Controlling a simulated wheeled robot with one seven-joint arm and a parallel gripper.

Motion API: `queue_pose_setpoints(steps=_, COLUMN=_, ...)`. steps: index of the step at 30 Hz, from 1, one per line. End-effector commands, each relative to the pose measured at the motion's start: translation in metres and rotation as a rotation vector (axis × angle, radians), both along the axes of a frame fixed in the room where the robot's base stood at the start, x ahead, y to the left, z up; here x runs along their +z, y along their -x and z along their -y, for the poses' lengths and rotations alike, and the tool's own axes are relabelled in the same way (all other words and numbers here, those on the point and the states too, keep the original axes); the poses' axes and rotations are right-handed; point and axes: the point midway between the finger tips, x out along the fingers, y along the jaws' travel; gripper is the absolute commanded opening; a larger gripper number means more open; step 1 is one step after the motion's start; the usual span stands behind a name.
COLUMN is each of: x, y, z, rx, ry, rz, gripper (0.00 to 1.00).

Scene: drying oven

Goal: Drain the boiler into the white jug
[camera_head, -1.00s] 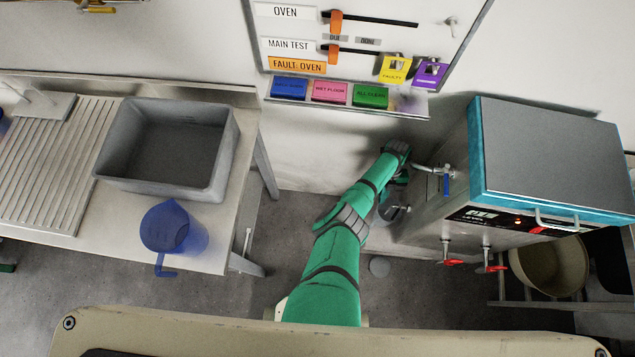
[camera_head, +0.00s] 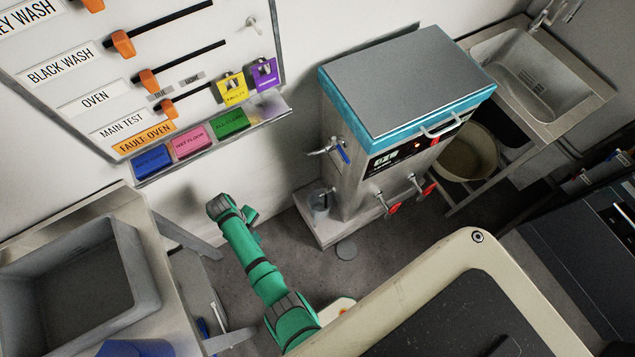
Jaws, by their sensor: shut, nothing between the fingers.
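The boiler (camera_head: 405,85) is a steel box with a grey top and teal rim, right of centre. A blue-handled tap (camera_head: 340,152) is on its left side, and two red-handled taps (camera_head: 394,207) (camera_head: 427,189) are low on its front. A small grey cup (camera_head: 320,202) stands on the ledge below the blue-handled tap. I cannot make out a white jug. My gripper (camera_head: 250,215) is at the end of my green arm, left of the boiler and apart from it. It is small and partly hidden by the wrist, shut and empty.
A cream tub (camera_head: 466,158) sits right of the boiler, below the sink bench (camera_head: 548,125). A grey basin (camera_head: 140,262) is on the left bench, with part of a blue jug (camera_head: 135,348) below.

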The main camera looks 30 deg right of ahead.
Motion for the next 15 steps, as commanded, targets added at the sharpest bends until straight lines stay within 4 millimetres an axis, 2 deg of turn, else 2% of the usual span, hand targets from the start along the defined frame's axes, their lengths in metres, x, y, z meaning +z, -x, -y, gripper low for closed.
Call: queue_pose_setpoints(steps=15, x=0.0, y=0.053, z=0.01, rx=0.161, ry=0.002, rz=0.0, gripper=0.0)
